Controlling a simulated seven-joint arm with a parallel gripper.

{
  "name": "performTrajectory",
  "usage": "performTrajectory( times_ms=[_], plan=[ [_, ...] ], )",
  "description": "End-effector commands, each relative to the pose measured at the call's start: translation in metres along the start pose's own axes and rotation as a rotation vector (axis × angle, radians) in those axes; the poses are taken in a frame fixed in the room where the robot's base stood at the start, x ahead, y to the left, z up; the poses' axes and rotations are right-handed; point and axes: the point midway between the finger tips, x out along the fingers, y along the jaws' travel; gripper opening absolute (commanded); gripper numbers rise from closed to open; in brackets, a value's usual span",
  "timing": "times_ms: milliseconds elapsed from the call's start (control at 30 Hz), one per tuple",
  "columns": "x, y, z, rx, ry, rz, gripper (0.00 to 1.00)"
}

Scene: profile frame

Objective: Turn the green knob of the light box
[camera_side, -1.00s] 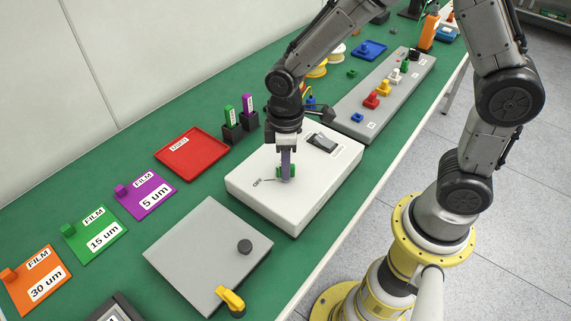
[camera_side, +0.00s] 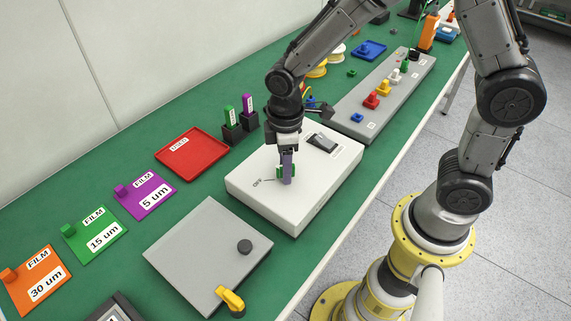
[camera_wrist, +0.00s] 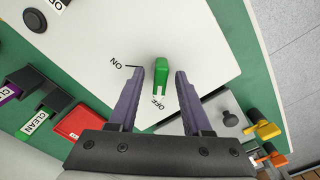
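The light box (camera_side: 255,185) is a white box on the green bench and also fills the middle of the wrist view (camera_wrist: 190,30). Its green knob (camera_wrist: 161,77) is a narrow bar with a white mark at the end nearer the printed OFF; the printed ON lies to its left. My gripper (camera_wrist: 160,72) is open, one purple-grey finger on each side of the knob, with a gap showing on both sides. In the side view my gripper (camera_side: 287,180) points down at the box top and partly hides the knob (camera_side: 279,172).
A grey box (camera_side: 205,250) with a black knob and yellow handle stands in front.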

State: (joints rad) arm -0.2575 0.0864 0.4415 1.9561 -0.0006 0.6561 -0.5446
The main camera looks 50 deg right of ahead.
Motion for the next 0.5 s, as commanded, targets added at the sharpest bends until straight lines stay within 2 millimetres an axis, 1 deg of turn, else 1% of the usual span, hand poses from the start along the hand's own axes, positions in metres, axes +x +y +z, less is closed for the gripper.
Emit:
performTrajectory(
  times_ms=[200, 300, 367, 467, 500],
  plan=[
    [0.001, 0.000, 0.000, 0.001, -0.001, -0.001, 0.49],
    [-0.002, 0.000, 0.000, 0.002, 0.000, 0.000, 0.49],
    [-0.007, 0.000, 0.000, 0.002, 0.001, 0.000, 0.49],
    [-0.021, 0.001, -0.001, 0.002, 0.004, 0.002, 0.49],
    [-0.029, 0.000, -0.001, 0.002, 0.004, 0.002, 0.49]
  ],
)
